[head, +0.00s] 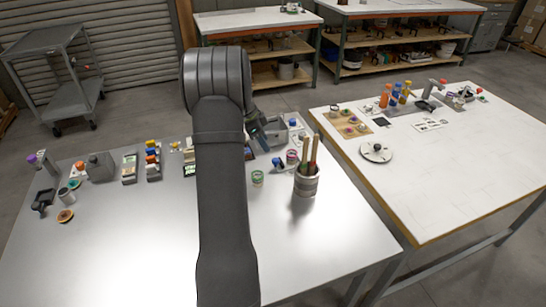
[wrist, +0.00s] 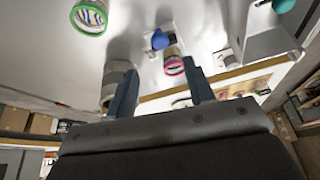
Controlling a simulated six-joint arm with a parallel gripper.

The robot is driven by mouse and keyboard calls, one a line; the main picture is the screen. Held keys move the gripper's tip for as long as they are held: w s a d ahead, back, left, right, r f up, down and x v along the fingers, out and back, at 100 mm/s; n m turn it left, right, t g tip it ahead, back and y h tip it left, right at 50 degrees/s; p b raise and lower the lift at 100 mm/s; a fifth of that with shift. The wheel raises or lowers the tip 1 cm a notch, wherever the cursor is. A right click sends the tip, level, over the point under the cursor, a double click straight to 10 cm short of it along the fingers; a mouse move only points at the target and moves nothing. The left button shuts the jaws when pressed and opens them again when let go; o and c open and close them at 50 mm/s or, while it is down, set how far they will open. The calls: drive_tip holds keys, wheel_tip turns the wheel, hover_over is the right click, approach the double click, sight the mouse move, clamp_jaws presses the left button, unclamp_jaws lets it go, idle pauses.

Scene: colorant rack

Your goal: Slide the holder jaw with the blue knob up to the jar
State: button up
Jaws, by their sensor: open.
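The blue knob (wrist: 160,40) of the holder jaw shows in the wrist view, close beside a jar with a pink rim (wrist: 173,66). The width of any gap between jaw and jar cannot be told. In the head view the blue knob (head: 277,162) is left of the pink-rimmed jar (head: 291,157), on the metal table. My gripper (wrist: 160,69) is open and empty, with its two fingers spread.
Several devices, such as a grey box (head: 100,167), line the table's left side. The front metal surface is clear. A white table (head: 450,180) stands to the right.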

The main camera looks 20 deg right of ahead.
sight(275, 159)
drive_tip(key=x, duration=0.9)
drive_tip(key=shift+a, duration=0.1)
clamp_jaws()
